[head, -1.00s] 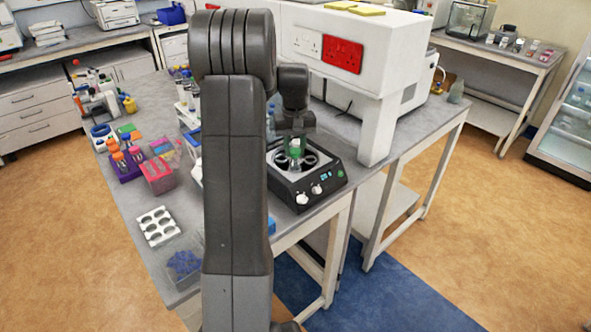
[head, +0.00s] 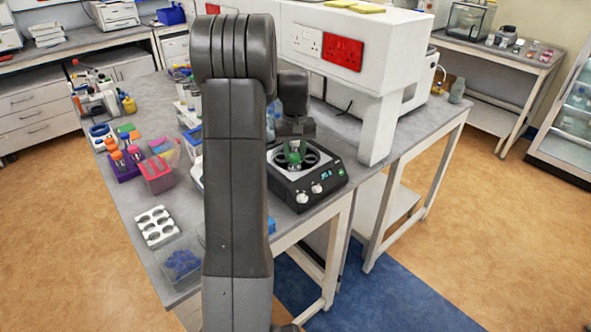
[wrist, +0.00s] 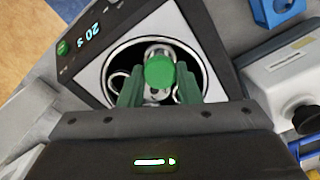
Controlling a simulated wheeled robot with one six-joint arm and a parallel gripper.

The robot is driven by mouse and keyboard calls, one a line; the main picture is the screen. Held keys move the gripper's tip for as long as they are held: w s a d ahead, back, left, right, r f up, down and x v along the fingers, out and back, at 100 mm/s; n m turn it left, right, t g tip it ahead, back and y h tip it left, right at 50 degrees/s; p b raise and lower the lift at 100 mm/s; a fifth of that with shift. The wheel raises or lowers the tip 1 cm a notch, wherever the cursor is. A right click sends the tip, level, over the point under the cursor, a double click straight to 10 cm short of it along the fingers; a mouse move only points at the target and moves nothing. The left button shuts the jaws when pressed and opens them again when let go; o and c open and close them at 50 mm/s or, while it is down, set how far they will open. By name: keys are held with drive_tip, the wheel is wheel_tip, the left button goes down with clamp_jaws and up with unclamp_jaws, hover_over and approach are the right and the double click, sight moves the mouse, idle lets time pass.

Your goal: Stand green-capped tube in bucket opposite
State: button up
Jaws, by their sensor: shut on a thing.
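The green-capped tube (wrist: 159,72) is seen from above in the wrist view, its cap between the two green fingers of my gripper (wrist: 159,84). My gripper is shut on it. In the head view my gripper (head: 294,152) is down at the open bowl of the black centrifuge (head: 312,193). The centrifuge also shows in the wrist view (wrist: 205,45), with metal rotor buckets (wrist: 118,82) around the tube. The cap and fingers hide the tube's body and the spot beneath it, so I cannot tell how deep it sits in a bucket.
A white housing (head: 345,45) with sockets stands close behind the centrifuge. A white plate with round holes (head: 157,227), a clear box with blue contents (head: 181,262), a pink box (head: 157,176) and a purple rack (head: 124,166) stand on the bench's left part.

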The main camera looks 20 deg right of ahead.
drive_tip(key=o, duration=0.9)
wheel_tip(320, 180, up, 14)
drive_tip(key=shift+f+b, duration=0.15)
drive_tip(key=shift+b, duration=0.5)
drive_tip(key=shift+f, duration=0.1)
wheel_tip(320, 180, down, 13)
drive_tip(key=shift+f+p, duration=0.15)
drive_tip(key=shift+p, duration=0.55)
drive_tip(key=shift+r, duration=0.2)
